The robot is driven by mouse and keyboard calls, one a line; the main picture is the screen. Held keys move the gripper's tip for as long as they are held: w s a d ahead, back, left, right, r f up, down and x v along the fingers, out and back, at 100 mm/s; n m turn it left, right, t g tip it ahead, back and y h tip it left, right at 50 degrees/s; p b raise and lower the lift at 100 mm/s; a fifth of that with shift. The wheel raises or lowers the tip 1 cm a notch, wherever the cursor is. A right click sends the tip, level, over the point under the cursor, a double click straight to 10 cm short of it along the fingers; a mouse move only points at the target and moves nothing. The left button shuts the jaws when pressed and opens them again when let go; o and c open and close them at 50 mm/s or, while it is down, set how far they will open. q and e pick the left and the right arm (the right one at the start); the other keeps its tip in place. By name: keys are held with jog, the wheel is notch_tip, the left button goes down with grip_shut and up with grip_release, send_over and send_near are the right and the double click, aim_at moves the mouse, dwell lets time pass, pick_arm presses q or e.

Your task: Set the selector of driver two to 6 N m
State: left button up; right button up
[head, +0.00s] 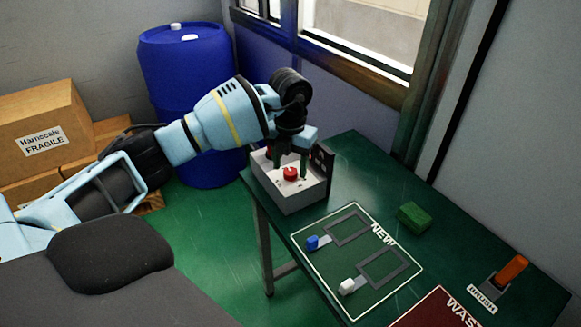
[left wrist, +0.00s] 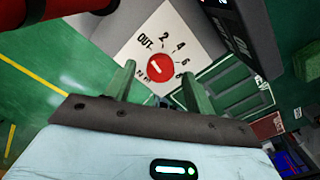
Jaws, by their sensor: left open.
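A light grey box (head: 302,193) with a red selector knob (head: 290,174) stands at the left end of the green table. In the left wrist view the red knob (left wrist: 160,67) sits on a white dial plate (left wrist: 190,25) marked OUT, 2, 4, 6 and more. Its white mark seems to point up-left, roughly towards OUT. My left gripper (head: 290,163) is over the box, pointing down. Its green fingers (left wrist: 160,88) are open, apart on either side of the knob's near side; contact cannot be told. No label shows which driver this is. My right gripper is out of view.
A dark upright panel (head: 323,160) stands at the box's right side. A red part (left wrist: 60,10) shows beyond the fingers. The NEW mat (head: 340,272) holds blue and white pieces. A blue barrel (head: 185,80) stands behind.

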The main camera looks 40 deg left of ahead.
pick_arm(q)
jog(key=shift+f, duration=0.7)
jog(key=c, duration=1)
